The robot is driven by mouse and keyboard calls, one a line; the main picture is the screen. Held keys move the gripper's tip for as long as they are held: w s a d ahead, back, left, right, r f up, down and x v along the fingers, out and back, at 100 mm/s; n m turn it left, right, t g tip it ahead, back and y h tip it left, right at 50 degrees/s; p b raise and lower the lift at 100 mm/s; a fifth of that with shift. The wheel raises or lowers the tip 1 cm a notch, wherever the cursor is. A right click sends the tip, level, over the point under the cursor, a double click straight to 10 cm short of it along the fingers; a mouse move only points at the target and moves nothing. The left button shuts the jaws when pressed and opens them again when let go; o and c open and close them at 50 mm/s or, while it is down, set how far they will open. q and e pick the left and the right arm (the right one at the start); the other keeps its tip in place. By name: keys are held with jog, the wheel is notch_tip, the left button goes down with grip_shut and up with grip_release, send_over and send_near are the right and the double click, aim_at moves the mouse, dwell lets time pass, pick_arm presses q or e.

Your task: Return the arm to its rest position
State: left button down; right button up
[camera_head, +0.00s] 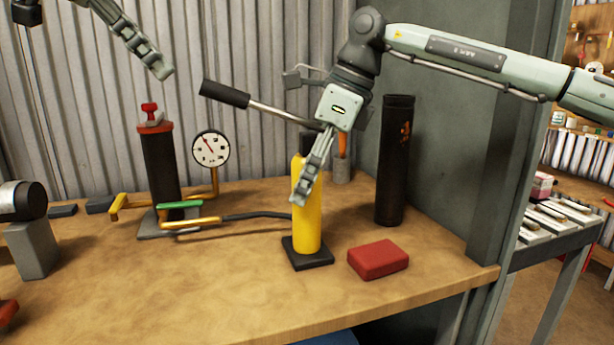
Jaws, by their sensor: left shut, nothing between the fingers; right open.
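My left gripper (162,70) hangs at the upper left in front of the corrugated wall, shut and empty. My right gripper (302,196) comes down from the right arm, seen nearly edge-on, in front of the upper part of a yellow cylinder (309,232). It is open; I cannot tell whether its fingers touch the cylinder. The yellow cylinder stands upright on a black square base, and the gripper hides part of it. A black-handled lever (226,94) runs from the upper left towards the cylinder's top, its end hidden behind the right gripper.
On the wooden bench (200,290) stand a black cylinder with a red top (160,165), a gauge (211,148) on yellow pipe, a tall black tube (393,165) and a red box (378,260). A grey post (490,130) rises at the right. The front middle is clear.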

pick_arm(q)
jog(key=x, duration=0.5)
jog(key=shift+d+f, duration=0.1)
jog(key=shift+d, duration=0.2)
